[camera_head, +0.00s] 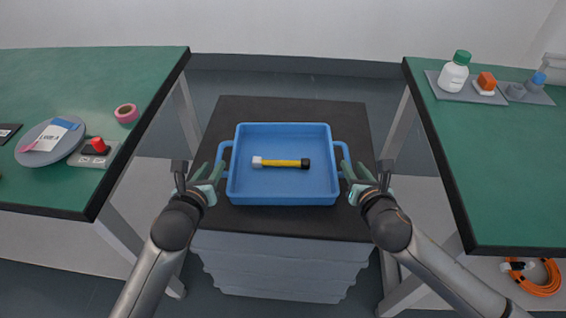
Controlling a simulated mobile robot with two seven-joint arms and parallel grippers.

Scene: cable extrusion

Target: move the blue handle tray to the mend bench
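The blue handle tray (283,198) sits on the black top of a low grey stand, with a loop handle on its left and right sides. A yellow stick with a white end and a black end (285,163) lies inside it. My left gripper (214,172) is at the left handle (222,150). My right gripper (350,172) is at the right handle (344,152). The fingers overlap the handles in the picture, and I cannot tell whether they are shut on them. No label shows which bench is the mend bench.
A green bench (60,75) at left holds a grey disc (40,152), pink tape roll (126,113) and red-topped item (95,147). A green bench (500,190) at right holds a green-capped bottle (454,72) and orange block (486,81); its front is clear. Orange cable (540,280) lies below.

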